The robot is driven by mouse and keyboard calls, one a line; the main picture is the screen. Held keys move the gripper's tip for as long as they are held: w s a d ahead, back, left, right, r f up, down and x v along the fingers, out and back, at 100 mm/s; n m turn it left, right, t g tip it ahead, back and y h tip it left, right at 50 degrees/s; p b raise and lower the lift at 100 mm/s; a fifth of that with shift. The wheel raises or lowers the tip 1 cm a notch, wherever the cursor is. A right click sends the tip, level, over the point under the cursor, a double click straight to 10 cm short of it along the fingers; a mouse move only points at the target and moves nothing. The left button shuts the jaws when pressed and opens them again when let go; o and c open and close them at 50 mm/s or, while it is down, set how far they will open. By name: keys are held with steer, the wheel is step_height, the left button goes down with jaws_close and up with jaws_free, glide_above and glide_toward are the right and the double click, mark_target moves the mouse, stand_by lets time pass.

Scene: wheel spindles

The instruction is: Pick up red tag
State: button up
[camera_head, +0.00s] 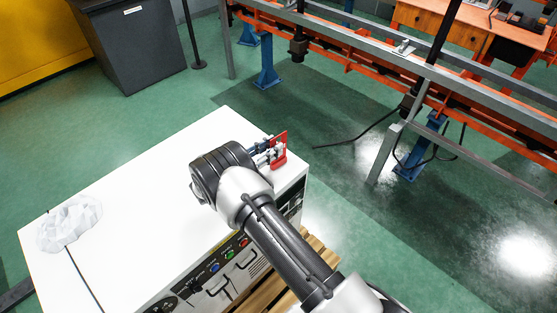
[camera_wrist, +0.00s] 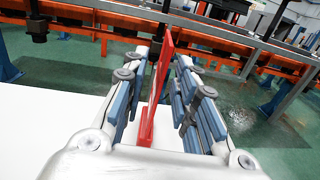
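The red tag (camera_head: 279,152) stands upright near the far right corner of the white cabinet top (camera_head: 150,190). In the wrist view, the red tag (camera_wrist: 157,85) is an upright plate with a small foot, seen nearly edge-on. My gripper (camera_head: 267,152) is at the tag in the head view, partly hidden behind my wrist. In the wrist view, my gripper (camera_wrist: 170,75) is open, with one finger on each side of the tag.
A crumpled white object (camera_head: 70,224) lies at the left of the cabinet top. Coloured buttons (camera_head: 229,254) are on the cabinet's front. An orange and grey conveyor frame (camera_head: 400,65) stands beyond, across green floor. A dark bin (camera_head: 130,45) stands at the back left.

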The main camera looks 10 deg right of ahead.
steer(key=x, duration=0.3)
steer(key=shift+d+b, duration=0.2)
steer(key=shift+b, duration=0.1)
steer(key=shift+c, duration=0.6)
jaws_close()
